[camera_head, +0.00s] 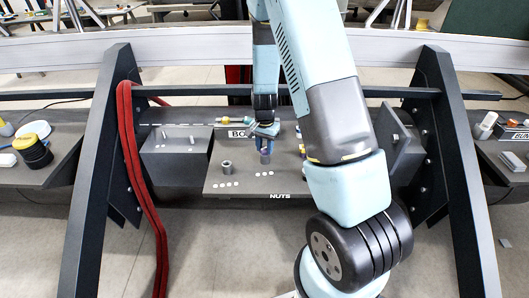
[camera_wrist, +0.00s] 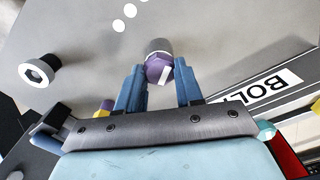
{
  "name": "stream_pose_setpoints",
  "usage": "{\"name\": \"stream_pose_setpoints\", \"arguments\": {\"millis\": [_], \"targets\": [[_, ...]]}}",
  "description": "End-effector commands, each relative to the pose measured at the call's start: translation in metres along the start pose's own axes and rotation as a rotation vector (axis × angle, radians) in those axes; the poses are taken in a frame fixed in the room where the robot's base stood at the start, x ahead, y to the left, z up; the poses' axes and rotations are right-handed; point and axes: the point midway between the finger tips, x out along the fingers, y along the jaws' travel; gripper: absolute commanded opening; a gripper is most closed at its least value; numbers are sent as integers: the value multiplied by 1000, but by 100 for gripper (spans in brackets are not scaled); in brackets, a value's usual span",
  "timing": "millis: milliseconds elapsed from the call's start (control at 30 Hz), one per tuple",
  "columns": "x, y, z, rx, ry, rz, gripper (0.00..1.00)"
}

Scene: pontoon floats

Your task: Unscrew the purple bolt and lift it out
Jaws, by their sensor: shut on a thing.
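The purple bolt (camera_wrist: 158,70) shows in the wrist view with its hexagonal head between my gripper's two blue fingers. A grey cylinder (camera_wrist: 159,45) shows just beyond the head; I cannot tell how far the bolt is in it. My gripper (camera_wrist: 160,82) is shut on the bolt head. In the head view my gripper (camera_head: 266,139) points down over a grey post (camera_head: 265,158) on the dark panel (camera_head: 240,185), near the NUTS label. The bolt itself is mostly hidden by the fingers there.
Another grey cylinder with a hexagonal hole (camera_wrist: 37,72) stands to the left in the wrist view. Yellow and purple parts (camera_head: 302,150) sit right of my gripper, partly behind my arm. A dark angled box (camera_head: 175,150) stands left. Dark frame legs (camera_head: 90,150) flank the panel, with a red hose (camera_head: 130,150).

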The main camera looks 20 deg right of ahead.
Motion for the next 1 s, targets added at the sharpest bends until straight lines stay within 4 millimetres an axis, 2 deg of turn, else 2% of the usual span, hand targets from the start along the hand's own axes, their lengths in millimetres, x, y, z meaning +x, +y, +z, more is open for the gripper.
{"name": "stream_pose_setpoints", "arguments": {"millis": [300, 500, 867, 1000], "targets": [[-1, 0, 0, -486, 0, -2, 9], [-1, 0, 0, -721, 0, -1, 9], [-1, 0, 0, -762, 1, -1, 9], [-1, 0, 0, -879, 1, -2, 9]]}}
